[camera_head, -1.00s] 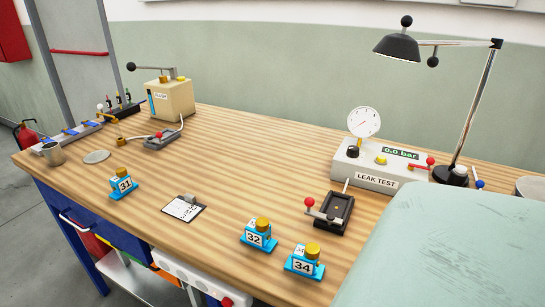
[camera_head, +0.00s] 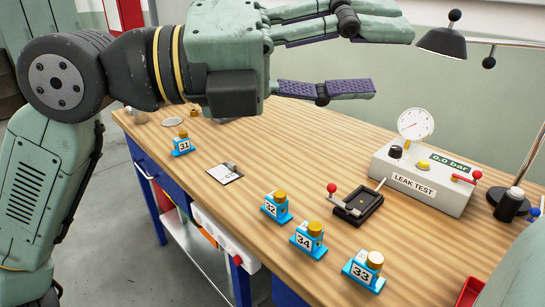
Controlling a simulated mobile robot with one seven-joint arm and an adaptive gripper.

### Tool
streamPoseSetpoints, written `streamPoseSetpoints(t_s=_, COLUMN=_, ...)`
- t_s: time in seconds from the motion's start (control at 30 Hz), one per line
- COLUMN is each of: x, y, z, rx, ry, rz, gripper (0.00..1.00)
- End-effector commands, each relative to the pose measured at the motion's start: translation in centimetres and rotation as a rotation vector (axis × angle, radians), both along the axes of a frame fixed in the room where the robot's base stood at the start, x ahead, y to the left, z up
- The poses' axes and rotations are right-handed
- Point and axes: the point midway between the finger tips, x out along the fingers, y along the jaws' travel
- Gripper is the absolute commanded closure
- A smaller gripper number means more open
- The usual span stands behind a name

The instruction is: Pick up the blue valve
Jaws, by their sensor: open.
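Several blue valves with numbered white faces and brass tops stand upright on the wooden table. Valve 31 (camera_head: 181,147) is at the far left, below my arm. Valve 32 (camera_head: 275,209) and valve 34 (camera_head: 307,242) stand near the front edge. Valve 33 (camera_head: 363,274) is nearest, at the front right; its top looks paler. My gripper (camera_head: 390,62) is open and empty, high above the back of the table, pointing right. It is well apart from all the valves.
A black fixture with a red-knobbed lever (camera_head: 352,204) stands behind valves 32 and 34. Behind it are the leak tester (camera_head: 425,182) and a lamp (camera_head: 443,42). The middle of the wooden tabletop (camera_head: 290,145) is clear.

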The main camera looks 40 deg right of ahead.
Motion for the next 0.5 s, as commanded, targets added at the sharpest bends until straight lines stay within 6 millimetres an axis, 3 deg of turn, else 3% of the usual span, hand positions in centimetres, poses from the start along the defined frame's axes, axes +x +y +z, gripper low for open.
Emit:
streamPoseSetpoints(t_s=0.03, x=-0.3, y=-4.0, z=-3.9, rx=0.21, ry=-0.035, rz=0.018, gripper=0.48)
streamPoseSetpoints(t_s=0.1, x=0.5, y=-8.1, z=-9.7, rx=0.503, ry=-0.078, rz=0.095, gripper=0.48)
streamPoseSetpoints(t_s=0.23, x=4.5, y=-11.5, z=-18.9, rx=0.975, ry=-0.17, rz=0.365, gripper=0.48)
streamPoseSetpoints(t_s=0.33, x=8.5, y=-11.3, z=-22.9, rx=1.228, ry=-0.235, rz=0.633, gripper=0.48)
streamPoseSetpoints(t_s=0.5, x=13.7, y=-9.3, z=-24.4, rx=1.43, ry=-0.303, rz=1.023, gripper=0.48)
